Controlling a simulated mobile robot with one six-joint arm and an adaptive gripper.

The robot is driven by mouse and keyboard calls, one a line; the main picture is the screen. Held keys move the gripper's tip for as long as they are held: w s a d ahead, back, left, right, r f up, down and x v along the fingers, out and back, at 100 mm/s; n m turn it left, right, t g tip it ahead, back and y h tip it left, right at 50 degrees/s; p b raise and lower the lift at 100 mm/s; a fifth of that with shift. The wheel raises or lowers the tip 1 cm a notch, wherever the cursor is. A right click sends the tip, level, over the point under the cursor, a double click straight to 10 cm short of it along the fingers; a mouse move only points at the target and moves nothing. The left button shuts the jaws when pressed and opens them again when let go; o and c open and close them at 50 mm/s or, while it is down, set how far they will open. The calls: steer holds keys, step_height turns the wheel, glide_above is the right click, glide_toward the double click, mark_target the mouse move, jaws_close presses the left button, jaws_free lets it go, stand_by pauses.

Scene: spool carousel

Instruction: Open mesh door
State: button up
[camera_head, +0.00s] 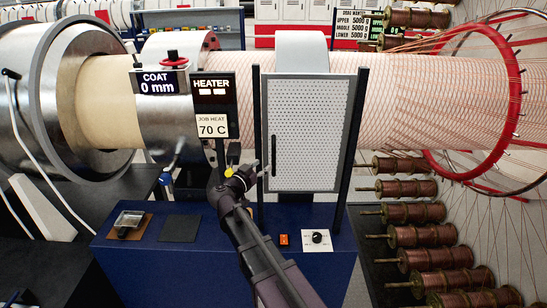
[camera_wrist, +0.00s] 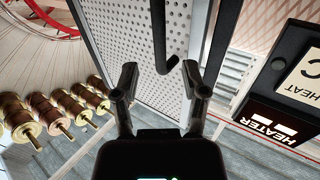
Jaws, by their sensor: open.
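The mesh door (camera_head: 312,125) is a pale perforated panel standing between two dark posts in front of the wrapped tube. It appears shut between the posts. Its dark upright handle (camera_head: 273,155) is near the left edge. My gripper (camera_head: 258,172) is at the lower left of the door, beside the handle. In the wrist view the mesh (camera_wrist: 130,30) fills the upper middle. There the handle (camera_wrist: 158,30) comes down and bends at its lower end between the two fingertips of my gripper (camera_wrist: 161,75). The fingers are open, with gaps on both sides of the handle; contact is not visible.
The heater display (camera_head: 213,92) with a 70 C card stands just left of the door. A blue cabinet (camera_head: 185,265) with switches lies below. Copper spools (camera_head: 412,212) line the right side. A dark post (camera_wrist: 222,40) runs close right of the handle.

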glide_above(273, 172)
steer(key=shift+w+d, duration=0.15)
steer(key=shift+w, duration=0.25)
jaws_close()
